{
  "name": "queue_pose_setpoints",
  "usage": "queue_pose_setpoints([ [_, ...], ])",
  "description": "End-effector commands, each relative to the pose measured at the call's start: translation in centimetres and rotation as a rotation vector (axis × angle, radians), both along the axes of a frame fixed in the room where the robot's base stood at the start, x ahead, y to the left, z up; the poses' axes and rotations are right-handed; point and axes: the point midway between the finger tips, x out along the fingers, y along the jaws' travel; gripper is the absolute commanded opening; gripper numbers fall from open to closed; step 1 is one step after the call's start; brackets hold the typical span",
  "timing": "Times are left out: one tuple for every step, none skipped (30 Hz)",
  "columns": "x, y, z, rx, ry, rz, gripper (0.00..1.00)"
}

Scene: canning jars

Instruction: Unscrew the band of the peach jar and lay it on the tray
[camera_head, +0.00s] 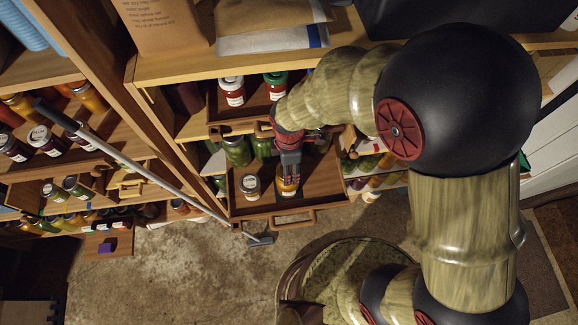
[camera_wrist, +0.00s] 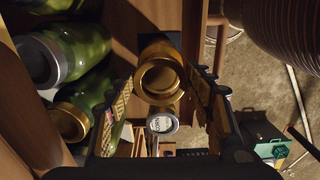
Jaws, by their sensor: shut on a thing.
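The peach jar (camera_head: 287,188), with orange contents, stands upright on the wooden pull-out tray (camera_head: 290,208) in the head view. My gripper (camera_head: 289,166) points down over it, its fingers at the jar's top. In the wrist view a gold band (camera_wrist: 160,82) sits between my two fingers, which are shut on it. I cannot tell from these views whether the band is loose on the jar. The gripper hides much of the jar top in the head view.
A second jar (camera_head: 250,187) with a pale label stands left on the tray. Green jars (camera_head: 237,150) stand close behind, and show large at the left in the wrist view (camera_wrist: 75,50). A long grey pole (camera_head: 140,165) leans across the shelves at left. Open floor (camera_head: 190,260) lies in front.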

Motion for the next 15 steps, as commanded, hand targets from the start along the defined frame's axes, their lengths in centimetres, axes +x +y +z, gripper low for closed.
queue_pose_setpoints([
  [0.00,0.00,0.21,0.000,0.000,0.000,0.22],
  [0.00,0.00,0.24,0.000,0.000,0.000,0.22],
  [0.00,0.00,0.26,0.000,0.000,0.000,0.22],
  [0.00,0.00,0.26,0.000,0.000,0.000,0.22],
  [0.00,0.00,0.24,0.000,0.000,0.000,0.22],
  [0.00,0.00,0.22,0.000,0.000,0.000,0.22],
  [-0.01,0.00,0.21,0.000,0.000,0.000,0.22],
  [-0.01,0.00,0.21,0.000,0.000,0.000,0.22],
  [-0.01,0.00,0.21,0.000,0.000,0.000,0.22],
  [-0.01,0.00,0.21,0.000,0.000,0.000,0.22],
  [-0.01,0.00,0.24,0.000,0.000,0.000,0.22],
  [0.00,0.00,0.36,0.000,0.000,0.000,0.22],
  [0.00,0.00,0.51,0.000,0.000,0.000,0.22],
  [0.01,0.00,0.73,0.000,-0.001,0.000,0.22],
  [0.02,0.02,1.11,0.000,-0.001,0.000,0.22],
])
